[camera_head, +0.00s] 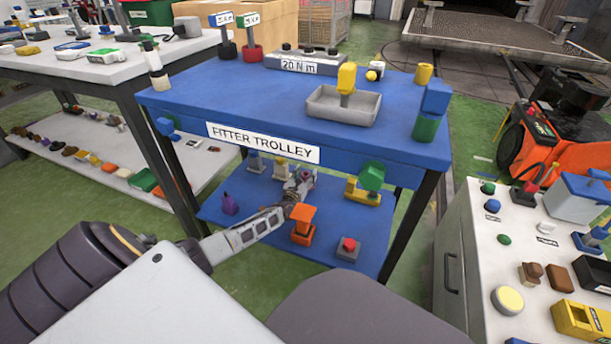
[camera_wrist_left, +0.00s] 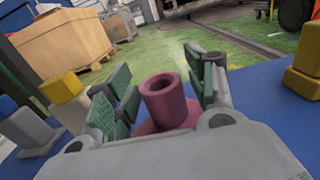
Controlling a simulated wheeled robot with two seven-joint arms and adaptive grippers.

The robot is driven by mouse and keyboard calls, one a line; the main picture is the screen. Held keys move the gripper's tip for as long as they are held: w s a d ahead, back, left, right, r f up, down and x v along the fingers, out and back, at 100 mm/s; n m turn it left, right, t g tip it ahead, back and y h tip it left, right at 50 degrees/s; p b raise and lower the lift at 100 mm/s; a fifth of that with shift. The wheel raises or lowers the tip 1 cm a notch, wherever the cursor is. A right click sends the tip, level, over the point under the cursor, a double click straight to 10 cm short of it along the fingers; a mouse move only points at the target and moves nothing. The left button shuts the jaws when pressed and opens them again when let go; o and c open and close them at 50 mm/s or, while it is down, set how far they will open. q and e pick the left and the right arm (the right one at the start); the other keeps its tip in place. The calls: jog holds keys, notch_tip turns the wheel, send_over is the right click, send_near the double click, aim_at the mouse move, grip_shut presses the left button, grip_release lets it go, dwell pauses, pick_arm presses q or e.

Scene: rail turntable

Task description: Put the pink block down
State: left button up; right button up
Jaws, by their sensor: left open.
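The pink block (camera_wrist_left: 168,103) is a round upright piece with a hole in its top, on a wider pink base. It stands on the blue lower shelf (camera_head: 262,213) of the fitter trolley. In the head view only a little of the pink block (camera_head: 309,178) shows behind my gripper. My left gripper (camera_head: 299,186) reaches low over that shelf. In the left wrist view its green-padded fingers (camera_wrist_left: 163,82) are open on either side of the block, with a visible gap. My right gripper is not in view.
On the lower shelf, an orange block (camera_head: 303,226) and a red-topped grey block (camera_head: 348,249) stand in front. A purple piece (camera_head: 229,205) is left, a yellow piece (camera_head: 363,193) right. The blue trolley top (camera_head: 225,95) overhangs the shelf, with a leg (camera_head: 411,225) at right.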

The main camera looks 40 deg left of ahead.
pick_arm(q)
jog(key=shift+p+v, duration=0.55)
jog(key=shift+v, duration=0.6)
jog(key=shift+p+v, duration=0.6)
jog(key=shift+v, duration=0.8)
jog(key=shift+p+v, duration=1.15)
jog(key=shift+v, duration=2.25)
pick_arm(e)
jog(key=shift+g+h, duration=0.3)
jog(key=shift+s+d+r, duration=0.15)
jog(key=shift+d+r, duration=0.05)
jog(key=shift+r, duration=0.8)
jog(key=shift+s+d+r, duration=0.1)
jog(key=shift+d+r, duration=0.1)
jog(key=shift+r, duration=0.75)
pick_arm(q)
jog(key=shift+a, duration=0.1)
jog(key=shift+r+p, duration=0.55)
jog(key=shift+p, duration=0.05)
notch_tip(320, 180, up, 9)
jog(key=p, duration=0.8)
jog(key=shift+p, duration=0.4)
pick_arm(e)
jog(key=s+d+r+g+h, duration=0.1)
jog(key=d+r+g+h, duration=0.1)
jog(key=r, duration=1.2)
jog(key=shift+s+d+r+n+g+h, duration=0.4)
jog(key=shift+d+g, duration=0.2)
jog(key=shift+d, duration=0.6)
